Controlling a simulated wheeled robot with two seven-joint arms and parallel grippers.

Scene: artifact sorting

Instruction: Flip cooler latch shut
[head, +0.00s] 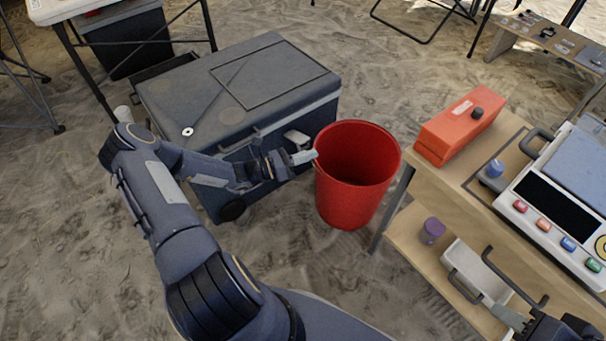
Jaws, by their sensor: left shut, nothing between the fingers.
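The dark grey-blue cooler (190,95) stands on the sand left of centre, with its lid down. A pale latch (297,138) shows on its front face near the right end; its exact angle is hard to tell. My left gripper (309,156) is shut and empty, with its pale fingertips just below and right of the latch, close to the red bucket's rim. I cannot tell whether it touches either one. My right gripper (493,302) is partly in view at the lower right, by the low shelf; its jaw state is unclear.
A red bucket (341,197) stands right beside the cooler's front right corner. Sand lies open in front.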

